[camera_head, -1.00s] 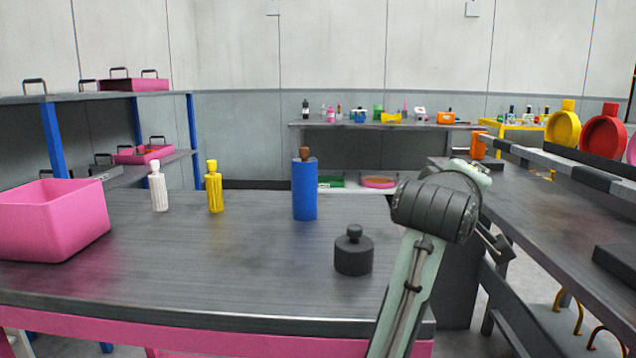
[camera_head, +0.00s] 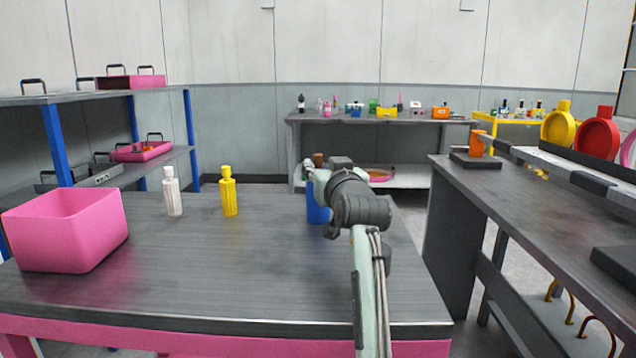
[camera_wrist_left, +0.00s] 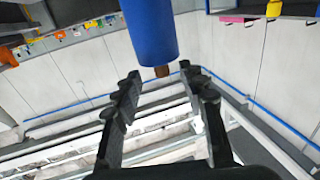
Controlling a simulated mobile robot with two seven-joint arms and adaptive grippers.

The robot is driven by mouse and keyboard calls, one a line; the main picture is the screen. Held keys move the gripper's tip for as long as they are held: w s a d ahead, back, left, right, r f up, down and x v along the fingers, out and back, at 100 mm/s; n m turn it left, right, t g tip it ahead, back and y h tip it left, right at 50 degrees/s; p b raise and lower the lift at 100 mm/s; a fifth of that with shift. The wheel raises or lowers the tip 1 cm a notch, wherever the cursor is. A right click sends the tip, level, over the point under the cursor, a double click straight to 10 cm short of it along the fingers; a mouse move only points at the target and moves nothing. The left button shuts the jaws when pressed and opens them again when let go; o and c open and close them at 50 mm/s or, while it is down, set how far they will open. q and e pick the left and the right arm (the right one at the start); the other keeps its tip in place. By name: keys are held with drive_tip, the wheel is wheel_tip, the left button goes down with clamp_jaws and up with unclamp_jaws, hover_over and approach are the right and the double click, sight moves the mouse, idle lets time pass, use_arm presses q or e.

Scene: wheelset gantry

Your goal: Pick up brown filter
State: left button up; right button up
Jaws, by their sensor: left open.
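The only brown I make out near my arm is the small brown top (camera_head: 318,159) of a blue cylinder (camera_head: 317,207) standing on the grey table. My left arm hides much of the cylinder in the head view. In the left wrist view the blue cylinder (camera_wrist_left: 150,30) appears upside down, with its brown top (camera_wrist_left: 161,71) between the fingertips. My left gripper (camera_wrist_left: 162,74) is open and its fingers stand on either side of the brown top, with gaps visible. Contact is not visible. My right gripper is not in view.
A white bottle (camera_head: 173,192) and a yellow bottle (camera_head: 228,191) stand on the table left of the cylinder. A pink bin (camera_head: 65,235) sits at the left edge. The table's front middle is clear. Another grey table (camera_head: 490,205) stands at right.

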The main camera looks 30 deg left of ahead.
sight(319, 160)
use_arm(q)
drive_tip(key=x, duration=0.2)
drive_tip(key=p+x, duration=0.1)
drive_tip(key=x, duration=0.1)
drive_tip(key=shift+r, duration=0.3)
drive_tip(key=shift+w+a+f, duration=0.1)
drive_tip(key=shift+w+a, duration=0.25)
drive_tip(key=shift+a, duration=0.05)
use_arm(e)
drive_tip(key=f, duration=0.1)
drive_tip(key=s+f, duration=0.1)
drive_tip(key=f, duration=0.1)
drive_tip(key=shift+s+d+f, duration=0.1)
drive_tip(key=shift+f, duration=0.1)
use_arm(q)
drive_tip(key=shift+c, duration=0.6)
clamp_jaws()
